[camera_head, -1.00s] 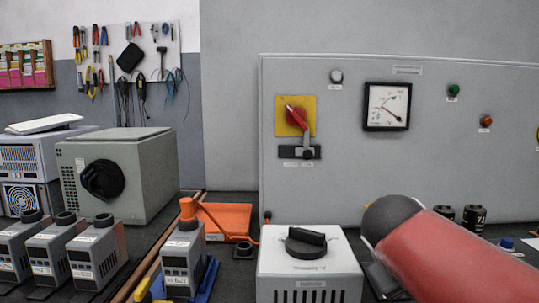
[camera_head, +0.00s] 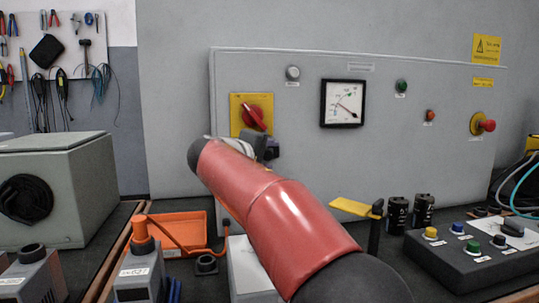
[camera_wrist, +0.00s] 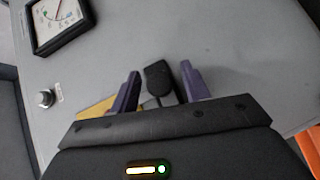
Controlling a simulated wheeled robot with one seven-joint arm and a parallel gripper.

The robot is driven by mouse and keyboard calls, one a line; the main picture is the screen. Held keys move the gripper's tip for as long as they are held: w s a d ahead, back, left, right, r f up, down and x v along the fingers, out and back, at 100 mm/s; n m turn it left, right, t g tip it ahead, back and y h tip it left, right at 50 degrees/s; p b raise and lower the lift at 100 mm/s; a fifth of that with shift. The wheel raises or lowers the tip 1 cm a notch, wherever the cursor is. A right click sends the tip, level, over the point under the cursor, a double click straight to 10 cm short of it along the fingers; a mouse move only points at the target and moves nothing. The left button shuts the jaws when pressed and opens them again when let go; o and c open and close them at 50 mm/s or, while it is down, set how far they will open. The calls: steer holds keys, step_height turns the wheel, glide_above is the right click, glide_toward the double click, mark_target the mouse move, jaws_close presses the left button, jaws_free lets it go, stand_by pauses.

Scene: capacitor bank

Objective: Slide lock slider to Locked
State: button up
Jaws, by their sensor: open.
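The lock slider (camera_wrist: 157,78) is a small black knob below the red rotary switch (camera_head: 255,114) on its yellow plate (camera_head: 237,116). In the wrist view it lies between the two purple fingers of my open gripper (camera_wrist: 161,82). Gaps show on both sides, though I cannot tell whether either finger touches it. In the head view my arm and wrist cover most of the slider's area, and the fingers cannot be made out clearly. The slider's exact position along its track is hidden.
An orange tray (camera_head: 172,228) lies at the left. Black capacitors (camera_head: 397,215) and a button box (camera_head: 470,255) stand at the right.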

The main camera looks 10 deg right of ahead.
steer(key=shift+x, duration=0.95)
steer(key=shift+a, duration=0.1)
jaws_close()
